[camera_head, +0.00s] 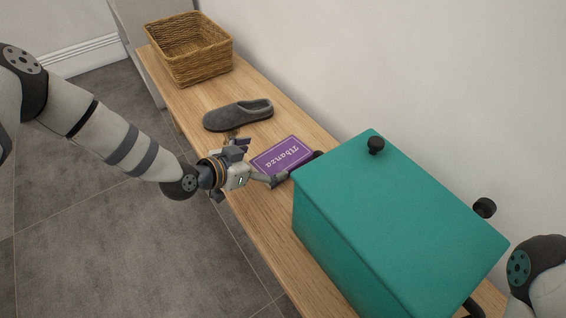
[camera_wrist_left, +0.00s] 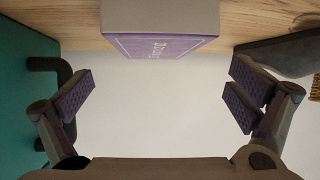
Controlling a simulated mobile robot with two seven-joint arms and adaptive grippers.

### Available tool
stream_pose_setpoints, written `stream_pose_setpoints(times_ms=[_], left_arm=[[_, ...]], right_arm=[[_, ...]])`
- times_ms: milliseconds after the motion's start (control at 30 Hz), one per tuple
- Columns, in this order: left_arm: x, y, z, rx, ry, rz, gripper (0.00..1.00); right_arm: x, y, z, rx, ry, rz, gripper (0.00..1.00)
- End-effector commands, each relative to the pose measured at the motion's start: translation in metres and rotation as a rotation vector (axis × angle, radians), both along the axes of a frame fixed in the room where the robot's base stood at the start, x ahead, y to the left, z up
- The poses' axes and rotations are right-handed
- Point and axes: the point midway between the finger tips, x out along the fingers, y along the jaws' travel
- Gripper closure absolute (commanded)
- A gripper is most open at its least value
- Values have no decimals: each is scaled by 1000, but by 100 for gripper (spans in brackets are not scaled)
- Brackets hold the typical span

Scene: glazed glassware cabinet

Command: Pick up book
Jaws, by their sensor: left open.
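The purple book (camera_head: 282,157) with white lettering lies flat on the wooden bench, between the grey slipper and the teal box. In the left wrist view the book (camera_wrist_left: 160,46) shows at the top, its purple cover and pale page edge visible. My left gripper (camera_head: 259,163) is at the bench's front side beside the book, with its fingers spread and nothing between them. In the wrist view the two purple-padded fingers (camera_wrist_left: 160,92) stand apart, with the book between their lines but farther off. My right gripper is not in view.
The wooden bench (camera_head: 183,97) runs along a white wall. A large teal box (camera_head: 400,220) with black knobs and side handles stands close right of the book. A grey slipper (camera_head: 238,115) lies left of it, and a wicker basket (camera_head: 190,50) stands at the far end.

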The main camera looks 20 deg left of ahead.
Motion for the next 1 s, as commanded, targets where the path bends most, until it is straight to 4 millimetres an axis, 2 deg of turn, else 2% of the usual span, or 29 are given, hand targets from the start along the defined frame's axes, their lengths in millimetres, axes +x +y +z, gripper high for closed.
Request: stream_pose_setpoints(times_ms=[233, 367, 567, 833, 1000], left_arm=[[28, -18, -30, -1, 3, 1, 0], [39, -24, -35, 0, 2, 2, 0], [41, -24, -32, -1, 1, 2, 0], [41, -24, -32, -1, 1, 2, 59], [41, -24, -32, -2, -1, 3, 60]], right_arm=[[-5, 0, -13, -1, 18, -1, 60], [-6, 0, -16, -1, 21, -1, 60], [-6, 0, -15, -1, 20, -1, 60], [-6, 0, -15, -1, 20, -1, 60], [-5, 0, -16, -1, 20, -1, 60]])
